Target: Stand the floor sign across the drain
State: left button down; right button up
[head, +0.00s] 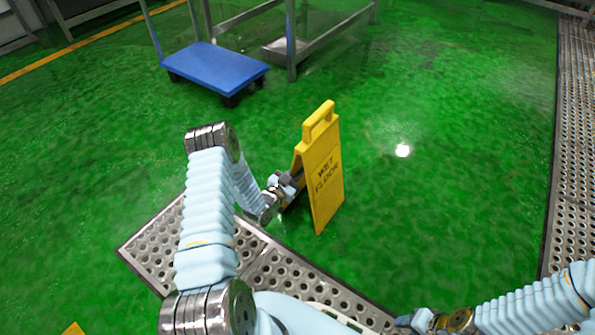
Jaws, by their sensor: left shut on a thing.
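The yellow floor sign (323,178), lettered "WET FLOOR", is upright with its handle at the top, just beyond the near drain grate. My left gripper (292,186) is shut on it from its left side; the fingertips are partly hidden by the sign. The perforated metal drain (150,250) runs diagonally across the near floor, partly covered by my left arm. I cannot tell whether the sign's feet touch the floor. My right arm comes in at the lower right; its gripper end is at or below the bottom edge and its fingers do not show.
A blue platform cart (215,66) stands at the back left, beside a metal table frame (291,40). Another perforated drain strip (574,150) runs along the right side. The green floor (450,130) between the sign and that strip is clear and looks wet.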

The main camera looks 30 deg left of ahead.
pick_arm(q)
jog(key=c, duration=1.1)
grip_release()
jog(key=shift+c, duration=0.2)
jog(key=shift+r+p, duration=0.2)
jog(key=shift+p, duration=0.15)
jog(key=s, duration=1.2)
jog(key=d+f+n+g+h, duration=0.25)
jog(key=d+f+g, duration=0.25)
jog(key=d+g, duration=0.6)
jog(key=s+d+n+g, duration=0.2)
jog(key=s+d+g, duration=0.4)
jog(key=s+d, duration=0.7)
jog(key=shift+s+r+p, duration=0.35)
jog(key=shift+s+r, duration=0.1)
jog(key=shift+s, duration=0.65)
